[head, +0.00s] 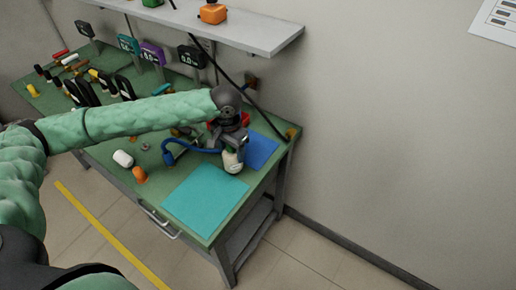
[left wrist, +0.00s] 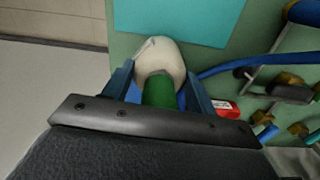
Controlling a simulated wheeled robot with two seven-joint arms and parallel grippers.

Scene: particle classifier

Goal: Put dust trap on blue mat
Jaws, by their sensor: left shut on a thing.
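My left gripper (head: 233,146) reaches down over the right part of the green workbench. It is shut on a white rounded piece with a green part, which I take to be the dust trap (head: 232,162). In the left wrist view the dust trap (left wrist: 160,60) sits between the blue fingers of the left gripper (left wrist: 160,88). I cannot tell whether it touches the bench. The blue mat (head: 262,150) lies just right of the gripper, partly hidden behind it. My right gripper is not in view.
A larger teal mat (head: 205,200) lies at the bench's front corner, clear. A blue hose (head: 190,147) curves left of the gripper. A white cylinder (head: 123,158) and an orange piece (head: 140,174) stand near the front edge. A shelf (head: 220,35) hangs above.

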